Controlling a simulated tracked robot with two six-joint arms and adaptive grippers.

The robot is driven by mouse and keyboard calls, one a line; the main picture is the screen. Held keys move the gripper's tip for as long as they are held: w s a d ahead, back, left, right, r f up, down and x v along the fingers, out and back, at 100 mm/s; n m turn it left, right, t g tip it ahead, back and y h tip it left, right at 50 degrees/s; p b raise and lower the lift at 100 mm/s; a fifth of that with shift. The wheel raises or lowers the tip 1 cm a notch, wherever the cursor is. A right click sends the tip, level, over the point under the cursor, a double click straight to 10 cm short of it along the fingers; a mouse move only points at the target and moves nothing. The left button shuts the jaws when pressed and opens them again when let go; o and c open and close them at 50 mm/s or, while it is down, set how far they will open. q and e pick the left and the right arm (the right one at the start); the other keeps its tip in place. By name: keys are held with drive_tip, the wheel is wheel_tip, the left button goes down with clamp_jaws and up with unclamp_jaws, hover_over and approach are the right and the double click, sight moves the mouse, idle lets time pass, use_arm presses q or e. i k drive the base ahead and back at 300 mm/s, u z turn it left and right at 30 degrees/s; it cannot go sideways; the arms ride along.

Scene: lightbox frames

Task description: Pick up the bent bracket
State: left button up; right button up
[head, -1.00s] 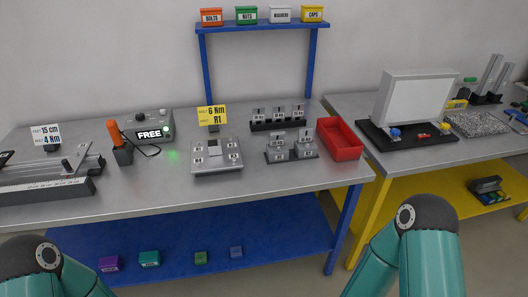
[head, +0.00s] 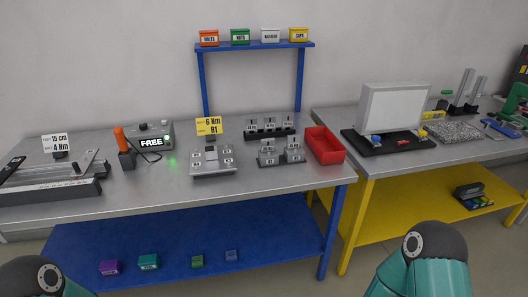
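I cannot make out a bent bracket for certain. On the right-hand table a white lightbox panel (head: 393,108) stands on a black base (head: 372,148). Small blue, red and yellow pieces lie at its foot, too small to tell their shape: a blue piece (head: 376,139), a red piece (head: 404,142) and a yellow piece (head: 424,133). Neither of my grippers is in view. Only teal arm links of mine show at the bottom left and bottom right, away from the tables' tops.
The nearer grey table holds a red tray (head: 324,147), a grey fixture plate (head: 212,163), weight blocks (head: 281,152), a control box reading FREE (head: 152,140) and an orange-handled tool (head: 122,141).

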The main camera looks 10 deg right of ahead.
sight(267, 144)
drive_tip(key=z, duration=0.1)
drive_tip(key=i, duration=0.95)
drive_tip(key=u, duration=0.1)
